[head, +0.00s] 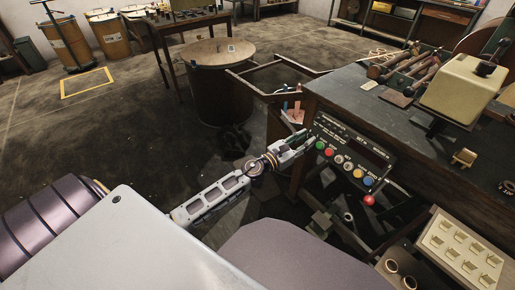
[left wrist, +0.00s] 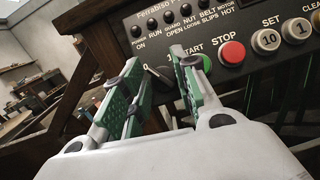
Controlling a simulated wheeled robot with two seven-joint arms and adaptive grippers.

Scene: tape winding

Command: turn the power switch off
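A black control panel (head: 376,159) is on the front of the workbench; it fills the top of the left wrist view (left wrist: 232,30). The power switch (left wrist: 158,73), a small grey lever beside a "0" mark, is at the panel's left end. It is partly hidden, and I cannot tell its exact position. My left gripper (head: 304,143) is at this end of the panel. In the left wrist view its green-padded fingers (left wrist: 155,64) are apart, one on each side of the switch; contact is unclear. My right gripper is not in view.
The green START button (left wrist: 204,63) and red STOP button (left wrist: 232,52) are just right of the fingers. A red knob (head: 369,200) sticks out below the panel. A tray of small blocks (head: 432,240) is at lower right. Tools lie on the bench (head: 340,85).

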